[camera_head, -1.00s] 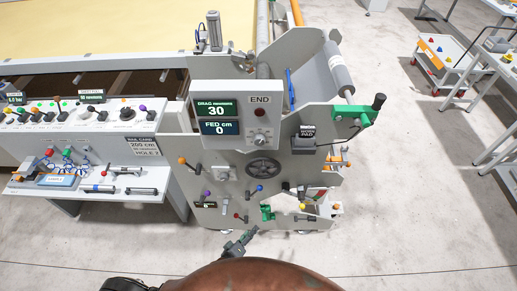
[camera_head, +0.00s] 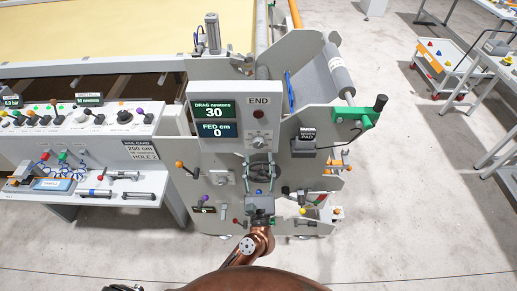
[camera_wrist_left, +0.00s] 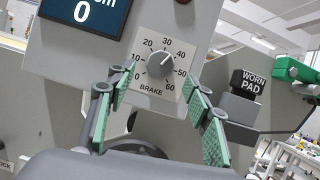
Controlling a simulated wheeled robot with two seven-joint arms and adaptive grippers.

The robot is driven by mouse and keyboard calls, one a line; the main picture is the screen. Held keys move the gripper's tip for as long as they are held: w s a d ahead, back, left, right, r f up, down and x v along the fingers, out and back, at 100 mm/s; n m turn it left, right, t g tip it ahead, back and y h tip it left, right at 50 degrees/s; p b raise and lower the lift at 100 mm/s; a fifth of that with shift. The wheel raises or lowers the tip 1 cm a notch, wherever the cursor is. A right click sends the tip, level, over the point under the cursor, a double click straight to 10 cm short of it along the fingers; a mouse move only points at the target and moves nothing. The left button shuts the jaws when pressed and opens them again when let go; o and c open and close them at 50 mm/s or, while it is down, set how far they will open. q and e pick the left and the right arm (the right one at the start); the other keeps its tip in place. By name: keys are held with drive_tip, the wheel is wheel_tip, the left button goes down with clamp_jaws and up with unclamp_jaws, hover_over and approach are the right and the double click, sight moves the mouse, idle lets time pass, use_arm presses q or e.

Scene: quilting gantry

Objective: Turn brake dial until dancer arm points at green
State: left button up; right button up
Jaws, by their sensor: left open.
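The brake dial (camera_head: 258,141) is a small round knob on the grey END panel, below the displays. In the left wrist view the dial (camera_wrist_left: 155,66) sits on a white scale marked up to 60, its pointer at upper right, near 40. My left gripper (camera_head: 261,163) is open and empty, just below the dial and in front of the dark handwheel. In the left wrist view its green-padded fingers (camera_wrist_left: 158,78) spread to either side of the dial's lower part, apart from it. I cannot tell which part is the dancer arm. My right gripper is not in view.
The drag display (camera_head: 214,110) reads 30 and the fed display (camera_head: 219,130) reads 0. The handwheel (camera_head: 263,172) is partly hidden behind my gripper. A worn-pad box (camera_head: 303,145) and a green crank bracket (camera_head: 352,114) stand to the right. Several coloured levers surround the handwheel.

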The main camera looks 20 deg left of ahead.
sight(258, 146)
use_arm(q)
drive_tip(key=shift+p+x, duration=0.3)
drive_tip(key=shift+x, duration=1.8)
drive_tip(key=shift+c, duration=0.3)
drive_tip(key=c, duration=1.1)
drive_tip(key=shift+r+m+h+p, duration=0.1)
drive_tip(key=shift+m+h+p, duration=0.3)
drive_tip(key=shift+m+p, duration=0.3)
drive_tip(key=m+h+p, duration=0.2)
drive_tip(key=m+p, duration=0.1)
drive_tip(key=p, duration=0.1)
drive_tip(key=m+h+p, duration=0.2)
drive_tip(key=m+p, duration=0.2)
drive_tip(key=shift+s+a+r, duration=0.1)
drive_tip(key=shift+a, duration=0.15)
drive_tip(key=shift+m+h+p, duration=0.3)
drive_tip(key=shift+m+p, duration=0.6)
drive_tip(key=shift+p, duration=0.1)
drive_tip(key=o, duration=1.2)
drive_tip(key=shift+c, duration=0.2)
